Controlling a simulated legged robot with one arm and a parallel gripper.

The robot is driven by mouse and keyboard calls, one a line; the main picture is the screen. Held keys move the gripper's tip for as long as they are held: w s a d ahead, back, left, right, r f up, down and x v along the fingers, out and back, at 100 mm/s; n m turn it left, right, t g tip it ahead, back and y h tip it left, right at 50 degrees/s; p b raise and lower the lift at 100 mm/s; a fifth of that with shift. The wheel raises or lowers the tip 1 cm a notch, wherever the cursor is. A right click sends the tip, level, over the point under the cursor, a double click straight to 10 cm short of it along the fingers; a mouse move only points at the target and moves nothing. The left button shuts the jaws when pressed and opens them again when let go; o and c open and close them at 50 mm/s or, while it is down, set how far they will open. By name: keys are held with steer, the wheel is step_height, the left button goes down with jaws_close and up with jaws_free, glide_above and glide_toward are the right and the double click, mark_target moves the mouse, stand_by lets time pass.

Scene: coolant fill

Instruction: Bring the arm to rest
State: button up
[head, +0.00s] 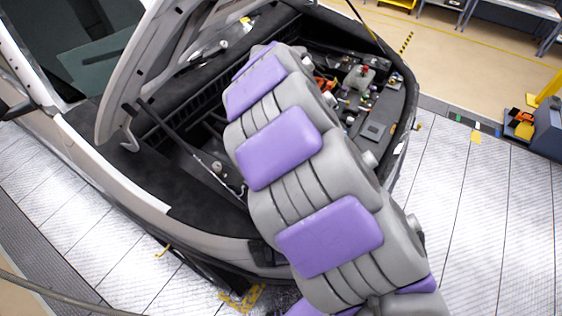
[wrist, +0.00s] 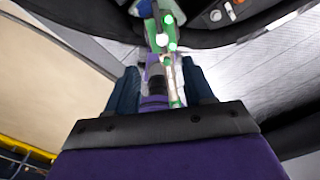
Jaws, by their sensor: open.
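My gripper (wrist: 160,70) shows in the wrist view with its two dark blue fingers apart. A white and green part with bright spots shows between and beyond the fingers; I cannot tell what it is or whether it is touched. In the head view my grey and purple arm stretches up over the front of a car (head: 110,195), across the engine bay (head: 385,133). The gripper itself is hidden behind the arm there.
The raised hood (head: 158,60) stands left of my arm, with a thin prop rod (head: 180,130) below it. Inside the bay are a pale reservoir with a red cap (head: 359,78) and an orange part (head: 324,84). Light floor panels (head: 480,220) at right are clear.

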steer(key=shift+r, duration=0.25)
steer(key=shift+d, duration=0.1)
stand_by(0.3)
steer(key=s+d+r+n+b, duration=0.1)
steer(key=s+d+n+b, duration=0.7)
steer(key=s+n, duration=0.55)
steer(key=s+d+f+n+g+b, duration=0.1)
steer(key=s+f+n+b, duration=0.1)
steer(key=s+n, duration=0.7)
steer(key=s+d+f+n+b, duration=0.1)
steer(key=s+f+n+b, duration=0.2)
steer(key=s+n, duration=0.5)
steer(key=shift+s+d+f+n+g, duration=0.25)
steer(key=shift+s+f+n+g, duration=0.15)
steer(key=shift+s+f, duration=0.45)
